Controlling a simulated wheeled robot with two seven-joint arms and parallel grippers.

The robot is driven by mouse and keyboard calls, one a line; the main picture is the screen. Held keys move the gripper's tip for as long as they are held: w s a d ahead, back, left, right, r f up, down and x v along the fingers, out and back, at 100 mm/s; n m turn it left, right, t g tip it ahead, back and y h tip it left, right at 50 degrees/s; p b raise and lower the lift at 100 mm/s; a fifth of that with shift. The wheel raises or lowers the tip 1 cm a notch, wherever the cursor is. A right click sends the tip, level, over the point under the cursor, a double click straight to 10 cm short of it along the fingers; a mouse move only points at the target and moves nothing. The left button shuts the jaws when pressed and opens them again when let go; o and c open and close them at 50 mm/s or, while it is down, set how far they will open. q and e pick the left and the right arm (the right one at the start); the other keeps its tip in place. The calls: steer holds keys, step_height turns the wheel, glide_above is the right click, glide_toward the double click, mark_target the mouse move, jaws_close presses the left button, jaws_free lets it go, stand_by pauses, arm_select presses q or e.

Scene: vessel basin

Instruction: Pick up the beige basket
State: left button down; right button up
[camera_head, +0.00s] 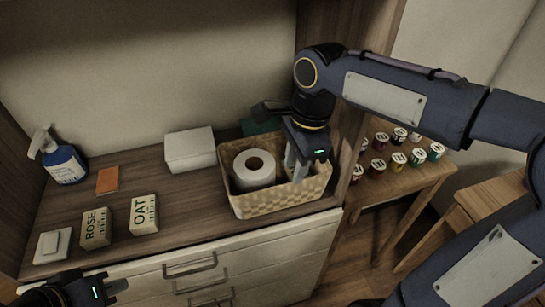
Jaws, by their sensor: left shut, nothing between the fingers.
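The beige basket (284,198) is woven and stands upright on the wooden counter near its right end. A white paper roll (254,168) stands inside it on the left. My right gripper (296,165) comes down over the right part of the basket, its fingers pointing down inside the rim. The fingertips are low in the basket, and I cannot tell whether they touch its wall or hold anything. My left gripper (115,287) is at the lower left, in front of the counter, shut and empty, well away from the basket.
A white box (190,149) stands behind and left of the basket. OAT (144,214) and ROSE (96,228) boxes, a white square item (53,246), an orange piece (107,180) and a spray bottle (63,163) are further left. A side table (398,184) holds several small jars.

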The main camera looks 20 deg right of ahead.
mark_target(284, 196)
steer(key=f, duration=0.2)
steer(key=a+f, duration=0.1)
steer(key=f, duration=0.2)
steer(key=a+f, duration=0.1)
steer(key=f, duration=0.1)
steer(key=shift+w+f, duration=0.2)
steer(key=shift+c, duration=0.4)
jaws_close()
